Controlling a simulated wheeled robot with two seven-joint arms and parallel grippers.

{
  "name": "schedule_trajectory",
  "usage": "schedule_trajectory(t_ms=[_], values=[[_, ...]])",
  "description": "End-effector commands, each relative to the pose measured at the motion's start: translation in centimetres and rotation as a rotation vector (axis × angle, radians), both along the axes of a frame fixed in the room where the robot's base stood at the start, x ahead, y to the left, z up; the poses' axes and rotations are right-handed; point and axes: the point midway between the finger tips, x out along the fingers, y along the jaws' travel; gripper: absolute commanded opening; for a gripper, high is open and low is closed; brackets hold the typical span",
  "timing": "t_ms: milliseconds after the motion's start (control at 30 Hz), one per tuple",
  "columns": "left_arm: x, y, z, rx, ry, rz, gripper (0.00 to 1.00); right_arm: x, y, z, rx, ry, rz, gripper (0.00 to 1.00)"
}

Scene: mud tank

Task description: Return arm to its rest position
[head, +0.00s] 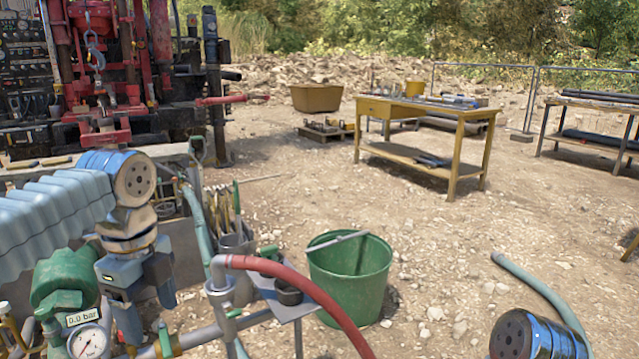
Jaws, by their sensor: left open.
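My left arm comes in from the left, with a blue and grey wrist. My left gripper (146,305) points down and is open, with nothing visible between its fingers.
A red hose (310,290) curves from a grey pipe fitting past a small grey shelf (284,305). A green bucket (350,285) with a stick across its rim stands right of it. A yellow table (440,118) and drill rig (120,60) stand behind. Gravel between is open.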

Motion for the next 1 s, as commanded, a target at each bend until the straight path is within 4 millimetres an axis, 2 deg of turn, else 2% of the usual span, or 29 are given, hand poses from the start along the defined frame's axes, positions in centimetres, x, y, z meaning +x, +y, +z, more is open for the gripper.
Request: schedule_trajectory(t_ms=[67,333,467,567,667,767,867,900,967,1000], values=[[0.2,-0.1,-0.4,-0.001,0.002,0.004,0.70,0.0,0.0,0.0,0.000,0.001,0.000,1.00],[2.5,-1.5,-4.3,-0.033,0.004,0.086,0.70,0.0,0.0,0.0,0.000,0.000,0.000,1.00],[3.7,-2.5,-7.1,-0.056,0.009,0.145,0.70,0.0,0.0,0.0,0.000,0.000,0.000,1.00],[4.8,-3.6,-10.2,-0.081,0.018,0.211,0.70,0.0,0.0,0.0,0.000,0.000,0.000,1.00],[5.9,-4.7,-13.9,-0.113,0.027,0.298,0.70,0.0,0.0,0.0,0.000,0.000,0.000,1.00],[6.6,-6.3,-18.7,-0.152,0.048,0.415,0.70,0.0,0.0,0.0,0.000,0.000,0.000,1.00],[6.5,-8.3,-25.1,-0.201,0.087,0.587,0.70,0.0,0.0,0.0,0.000,0.000,0.000,1.00],[6.1,-9.2,-28.3,-0.224,0.111,0.681,0.70,0.0,0.0,0.0,0.000,0.000,0.000,1.00],[4.8,-10.7,-33.3,-0.256,0.152,0.847,0.70,0.0,0.0,0.0,0.000,0.000,0.000,1.00],[3.6,-11.6,-36.5,-0.274,0.180,0.969,0.70,0.0,0.0,0.0,0.000,0.000,0.000,1.00]])
